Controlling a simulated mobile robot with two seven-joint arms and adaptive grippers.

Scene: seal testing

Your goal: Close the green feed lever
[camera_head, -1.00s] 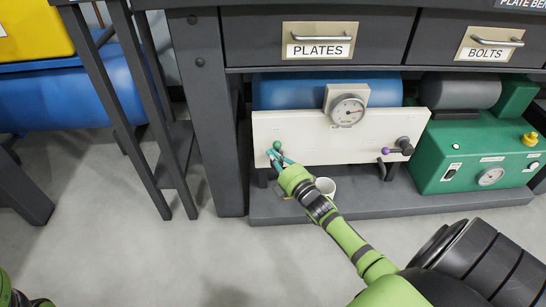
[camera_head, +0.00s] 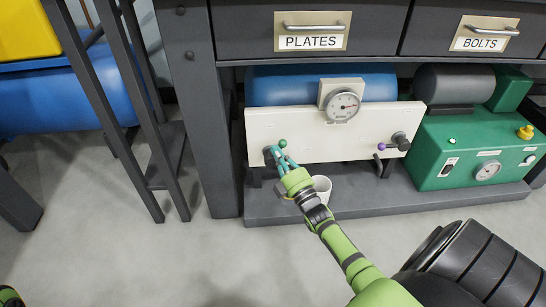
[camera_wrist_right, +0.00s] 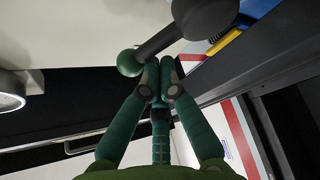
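The green feed lever has a green ball knob (camera_head: 283,143) and a dark stem at the left end of the white panel (camera_head: 340,147). In the right wrist view its knob (camera_wrist_right: 130,63) and dark stem (camera_wrist_right: 160,43) lie across my fingertips, the stem slanting up to a round hub. My right gripper (camera_head: 279,158) is at the lever, just below the knob. In the wrist view its teal fingertips (camera_wrist_right: 160,68) are close together at the stem beside the knob; I see no clear grip around it.
A purple-knobbed lever (camera_head: 381,147) is at the panel's right end, with a pressure gauge (camera_head: 343,105) above the middle. A white cup (camera_head: 322,187) stands close beside my right gripper, below the panel. A green pump box (camera_head: 450,160) is at the right.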

